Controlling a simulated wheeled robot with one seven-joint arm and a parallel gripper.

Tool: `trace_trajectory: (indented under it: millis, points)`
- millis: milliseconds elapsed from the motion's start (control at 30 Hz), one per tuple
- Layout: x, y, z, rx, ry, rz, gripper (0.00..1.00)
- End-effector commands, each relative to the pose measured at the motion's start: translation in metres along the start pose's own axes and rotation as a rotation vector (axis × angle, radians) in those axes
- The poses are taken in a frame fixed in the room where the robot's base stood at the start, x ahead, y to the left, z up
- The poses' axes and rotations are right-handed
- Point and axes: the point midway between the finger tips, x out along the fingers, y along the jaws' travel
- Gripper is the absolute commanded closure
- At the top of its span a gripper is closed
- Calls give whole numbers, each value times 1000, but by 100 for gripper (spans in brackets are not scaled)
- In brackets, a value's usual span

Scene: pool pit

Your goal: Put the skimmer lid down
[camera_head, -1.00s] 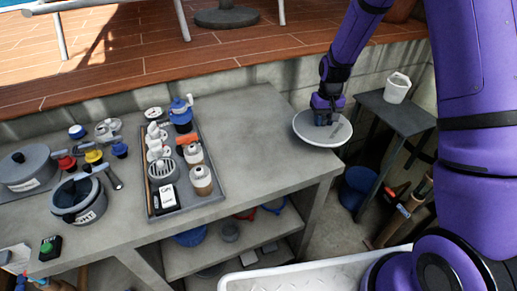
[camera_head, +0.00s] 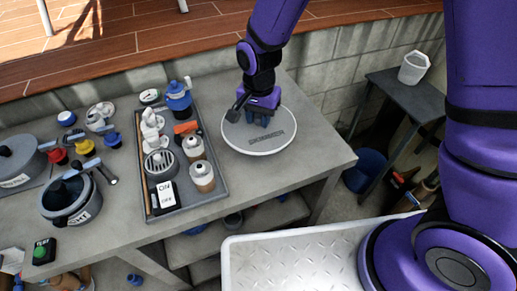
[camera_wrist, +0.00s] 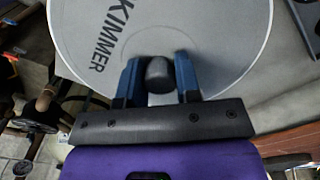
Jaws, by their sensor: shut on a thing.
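The skimmer lid (camera_head: 278,142) is a round, flat, light grey disc with a white rim and dark lettering. In the head view it is over the right part of the grey workbench, right of the tray; whether it touches the bench top I cannot tell. My gripper (camera_head: 261,118) is above it, with its blue fingers shut on the lid's dark knob. In the wrist view the lid (camera_wrist: 215,35) shows the letters "KIMMER", and my gripper (camera_wrist: 159,80) has a finger on each side of the dark rounded knob (camera_wrist: 157,70).
The workbench (camera_head: 245,190) is bare around the lid. A grey tray (camera_head: 217,190) of bottles and small parts lies to its left. Pots and coloured knobs stand farther left. A side table (camera_head: 400,92) with a white bucket (camera_head: 413,67) stands at the right, beyond a gap.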

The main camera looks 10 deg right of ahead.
Motion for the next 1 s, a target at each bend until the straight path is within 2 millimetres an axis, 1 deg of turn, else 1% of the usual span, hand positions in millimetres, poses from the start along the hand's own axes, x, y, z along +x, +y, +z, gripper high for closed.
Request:
trace_trajectory:
  millis: [200,300,567,800,900,1000]
  points:
    - [35,1,2,5,-3,5,99]
    - [48,1,2,5,-2,3,99]
    - [63,0,1,5,-1,1,99]
    - [94,0,1,4,-1,2,99]
    - [98,0,1,4,-1,0,99]
    - [97,0,1,4,0,0,99]
